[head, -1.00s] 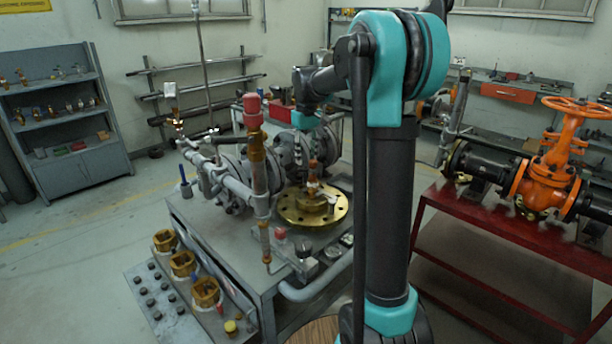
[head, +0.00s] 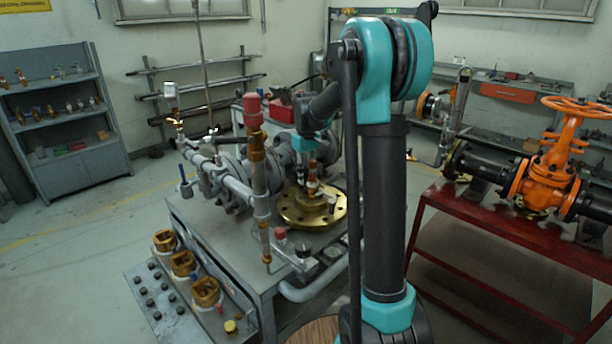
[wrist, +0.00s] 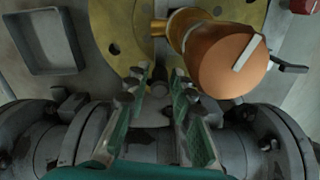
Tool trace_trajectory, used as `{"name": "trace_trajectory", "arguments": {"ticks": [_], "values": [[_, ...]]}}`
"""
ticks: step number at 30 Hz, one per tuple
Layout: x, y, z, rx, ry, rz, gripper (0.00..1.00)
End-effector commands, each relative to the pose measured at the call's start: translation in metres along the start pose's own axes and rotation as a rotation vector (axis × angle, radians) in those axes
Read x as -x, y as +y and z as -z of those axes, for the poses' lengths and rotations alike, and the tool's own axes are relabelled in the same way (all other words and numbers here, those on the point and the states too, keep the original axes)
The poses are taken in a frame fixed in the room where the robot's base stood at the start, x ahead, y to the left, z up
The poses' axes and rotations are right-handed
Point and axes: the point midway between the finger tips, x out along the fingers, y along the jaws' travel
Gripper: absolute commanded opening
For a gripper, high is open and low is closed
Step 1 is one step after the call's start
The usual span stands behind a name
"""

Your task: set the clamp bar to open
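A round brass flange (head: 299,217) with bolt holes lies on the grey workbench, and shows at the top of the wrist view (wrist: 112,18). A copper-coloured cylindrical fitting (wrist: 218,68) stands up from it, with a pale flat bar (wrist: 246,53) across its end. I cannot tell for certain whether this bar is the clamp bar. My gripper (wrist: 161,78) is open, with its green-padded fingers apart and nothing between them. It is beside the copper fitting, to its left in the wrist view. In the head view, my gripper (head: 305,165) is small and partly hidden above the flange.
Grey flanged pipework (wrist: 150,135) lies beneath my fingers. A red-topped upright pipe (head: 256,145) stands left of the flange. A red knob (wrist: 301,6) is at the upper right. An orange valve (head: 552,160) stands on a red table (head: 500,222), across an open floor gap.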

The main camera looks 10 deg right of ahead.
Motion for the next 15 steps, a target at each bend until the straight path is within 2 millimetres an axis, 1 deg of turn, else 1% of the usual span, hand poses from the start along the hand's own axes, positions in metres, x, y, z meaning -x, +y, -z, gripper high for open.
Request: {"name": "trace_trajectory", "arguments": {"ticks": [1,4,5,15], "values": [[0.0001,0.0000,0.0000,0.000,0.000,0.000,0.14],[0.0001,0.0000,0.0000,0.000,0.000,0.000,0.02],[0.0002,0.0000,0.0000,0.000,0.000,0.000,0.00],[0.0003,0.0001,0.0000,-0.001,0.000,0.000,0.00]]}}
